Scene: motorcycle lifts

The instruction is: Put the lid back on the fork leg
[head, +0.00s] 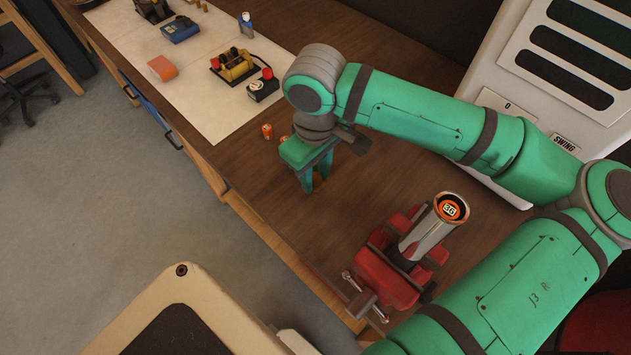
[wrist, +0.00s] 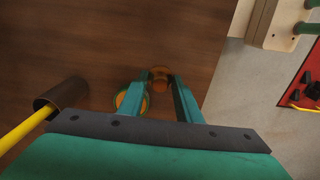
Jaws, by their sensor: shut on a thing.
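The fork leg (head: 428,234) is a shiny metal tube, tilted, clamped in a red vise (head: 388,278) on the bench. Its upper end shows an orange disc with dark markings inside a metal rim. My gripper (head: 317,186) points down at the bench, left of and behind the fork leg. It is shut on a small orange-brown round piece, which looks like the lid (wrist: 160,74), between the fingertips. The fingers hide much of the piece in the head view. I cannot tell whether it touches the bench.
A small orange cylinder (head: 267,131) stands on the bench (head: 240,165) behind my gripper. A pale mat (head: 205,85) holds several tools. Bare wood separates my gripper from the vise.

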